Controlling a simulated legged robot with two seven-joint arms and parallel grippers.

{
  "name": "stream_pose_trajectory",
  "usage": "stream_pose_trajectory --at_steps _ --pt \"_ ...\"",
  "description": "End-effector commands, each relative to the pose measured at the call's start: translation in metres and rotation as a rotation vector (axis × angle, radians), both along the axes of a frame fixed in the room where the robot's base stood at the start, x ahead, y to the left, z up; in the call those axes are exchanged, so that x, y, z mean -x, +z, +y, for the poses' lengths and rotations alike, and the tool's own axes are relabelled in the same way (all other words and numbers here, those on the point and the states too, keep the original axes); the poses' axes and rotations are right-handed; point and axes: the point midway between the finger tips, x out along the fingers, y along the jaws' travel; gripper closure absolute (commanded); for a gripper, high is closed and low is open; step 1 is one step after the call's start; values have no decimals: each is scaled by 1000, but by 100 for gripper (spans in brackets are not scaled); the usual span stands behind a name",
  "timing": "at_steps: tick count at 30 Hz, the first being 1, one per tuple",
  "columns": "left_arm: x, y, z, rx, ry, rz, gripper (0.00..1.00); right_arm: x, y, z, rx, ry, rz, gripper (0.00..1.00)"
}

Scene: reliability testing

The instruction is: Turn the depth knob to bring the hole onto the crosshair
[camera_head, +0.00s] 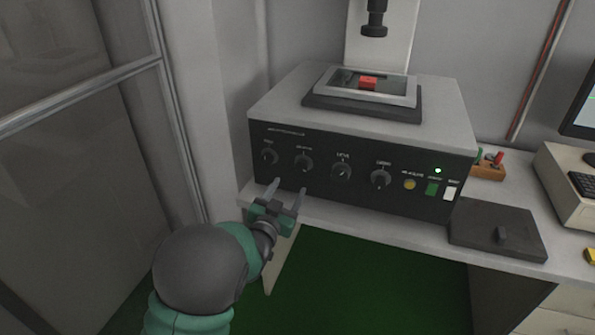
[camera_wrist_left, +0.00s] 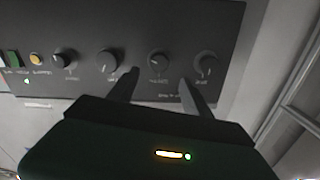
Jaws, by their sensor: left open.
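The instrument's black front panel (camera_head: 322,188) carries a row of dark round knobs: the far left knob (camera_head: 268,156), the second knob (camera_head: 303,162), the third knob (camera_head: 341,173) and the fourth knob (camera_head: 381,180). Their labels are too small to read surely, so I cannot tell which is the depth knob. My left gripper (camera_head: 288,187) is open and empty, just in front of and below the two left knobs. In the left wrist view, upside down, the second knob (camera_wrist_left: 159,64) appears between the fingertips (camera_wrist_left: 159,77), apart from them. The hole and crosshair are not visible. My right gripper is not in view.
A red block (camera_head: 368,83) sits on the stage on top of the instrument, under a dark lens (camera_head: 375,20). A yellow button, green button and white switch are right of the knobs. A dark pad (camera_head: 480,225) lies on the bench. A monitor is cut off at right.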

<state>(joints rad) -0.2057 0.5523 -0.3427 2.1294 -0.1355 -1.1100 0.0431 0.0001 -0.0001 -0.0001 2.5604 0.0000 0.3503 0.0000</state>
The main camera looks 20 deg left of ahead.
Motion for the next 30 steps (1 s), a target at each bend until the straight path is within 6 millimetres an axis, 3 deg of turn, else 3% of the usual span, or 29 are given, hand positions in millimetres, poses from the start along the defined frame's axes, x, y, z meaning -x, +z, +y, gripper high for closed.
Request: stream_pose_trajectory --at_steps 6,10,15,22,30 --pt "-56 -1 -2 -3 -2 -3 43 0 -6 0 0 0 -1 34" --pt "-80 -1 -3 -3 0 -1 43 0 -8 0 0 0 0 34" --pt "-93 0 -3 -3 0 -1 43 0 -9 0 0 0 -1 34" --pt "-93 1 -3 -2 0 -1 43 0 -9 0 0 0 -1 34" --pt "-93 1 -3 -2 0 -1 78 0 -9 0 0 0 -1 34"
